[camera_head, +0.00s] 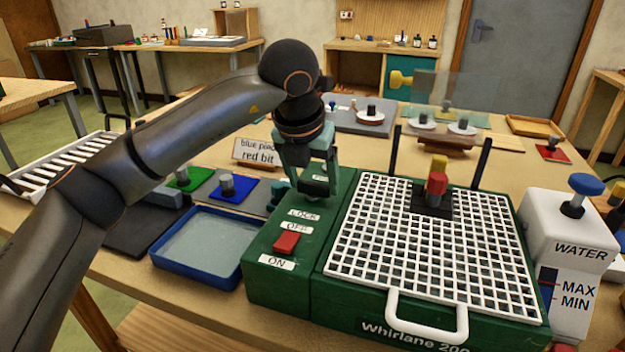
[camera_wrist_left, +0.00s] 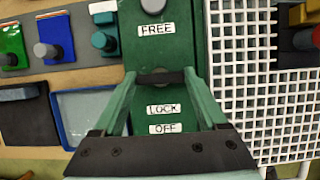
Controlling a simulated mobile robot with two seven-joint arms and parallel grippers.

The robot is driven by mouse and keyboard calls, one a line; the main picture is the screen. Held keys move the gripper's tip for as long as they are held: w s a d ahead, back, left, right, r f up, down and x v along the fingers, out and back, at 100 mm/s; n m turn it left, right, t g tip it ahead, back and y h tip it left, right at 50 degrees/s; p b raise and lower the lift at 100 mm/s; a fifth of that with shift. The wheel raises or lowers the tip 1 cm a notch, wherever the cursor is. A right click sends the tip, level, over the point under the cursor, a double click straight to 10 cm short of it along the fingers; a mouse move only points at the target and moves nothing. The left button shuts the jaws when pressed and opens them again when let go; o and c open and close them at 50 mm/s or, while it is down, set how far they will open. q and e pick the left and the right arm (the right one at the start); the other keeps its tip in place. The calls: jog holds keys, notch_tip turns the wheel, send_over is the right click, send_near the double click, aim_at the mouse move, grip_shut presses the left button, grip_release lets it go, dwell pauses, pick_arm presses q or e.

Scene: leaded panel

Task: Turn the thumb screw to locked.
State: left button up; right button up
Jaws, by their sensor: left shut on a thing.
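The green machine (camera_head: 365,315) has a control strip with the labels FREE, LOCK, OFF and ON. My left gripper (camera_head: 311,194) reaches down onto this strip between FREE and LOCK. In the left wrist view its dark fingertips (camera_wrist_left: 160,77) meet between the FREE label (camera_wrist_left: 156,29) and the LOCK label (camera_wrist_left: 163,109). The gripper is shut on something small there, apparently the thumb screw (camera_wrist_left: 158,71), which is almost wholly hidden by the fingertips. Which way the screw points cannot be told. My right gripper is not in view.
A red switch (camera_head: 287,242) sits between OFF and ON. A white grid (camera_head: 400,250) with stacked blocks covers the machine's right side, with dark posts behind. A blue tray (camera_head: 205,274) lies left, and a white water tank (camera_head: 568,230) stands right.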

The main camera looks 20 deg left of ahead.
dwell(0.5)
pick_arm(q)
jog(key=o, duration=1.3)
jog(key=v, duration=1.2)
jog(key=shift+r+p, duration=0.3)
jog(key=shift+p, duration=0.1)
jog(key=shift+s, duration=0.1)
